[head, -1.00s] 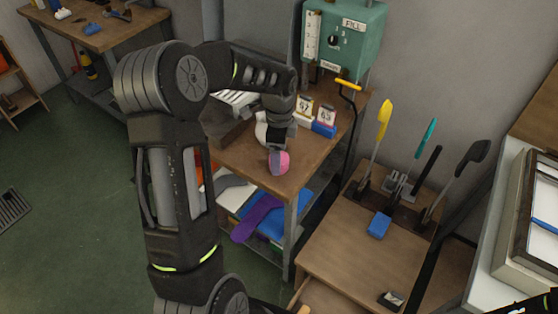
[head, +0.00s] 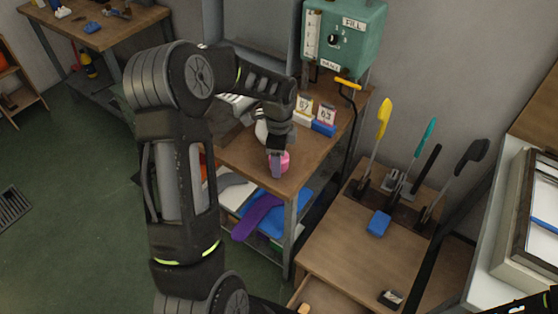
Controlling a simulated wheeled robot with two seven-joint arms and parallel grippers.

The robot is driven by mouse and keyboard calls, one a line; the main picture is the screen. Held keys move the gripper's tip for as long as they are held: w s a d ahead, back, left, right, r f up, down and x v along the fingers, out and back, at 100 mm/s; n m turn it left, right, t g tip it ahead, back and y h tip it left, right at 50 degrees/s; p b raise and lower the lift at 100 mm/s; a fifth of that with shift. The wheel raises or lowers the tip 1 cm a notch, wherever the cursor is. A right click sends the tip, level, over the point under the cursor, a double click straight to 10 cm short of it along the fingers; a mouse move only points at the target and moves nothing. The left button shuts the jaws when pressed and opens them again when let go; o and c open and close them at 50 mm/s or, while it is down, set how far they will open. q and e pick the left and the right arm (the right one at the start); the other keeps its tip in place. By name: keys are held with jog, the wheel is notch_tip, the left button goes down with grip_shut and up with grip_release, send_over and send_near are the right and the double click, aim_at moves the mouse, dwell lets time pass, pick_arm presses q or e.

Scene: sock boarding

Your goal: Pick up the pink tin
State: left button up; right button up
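The pink tin (head: 285,160) stands on the wooden table (head: 294,181) near its front corner in the head view. My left gripper (head: 277,171) points down at the tin, and its fingers cover the tin's left and middle part. The view does not show whether the fingers are open or shut, or whether they touch the tin. My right gripper is not in view.
Behind the tin stand a white rounded thing (head: 261,130) and blocks with number cards, one of them blue (head: 323,129). A green tank (head: 343,38) hangs above. To the right is a lower wooden surface with upright tools and a blue block (head: 378,223).

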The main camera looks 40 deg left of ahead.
pick_arm(q)
jog(key=c, duration=1.1)
jog(key=shift+r, duration=0.15)
notch_tip(320, 180, up, 10)
jog(key=shift+f+b, duration=0.1)
jog(key=shift+b, duration=0.3)
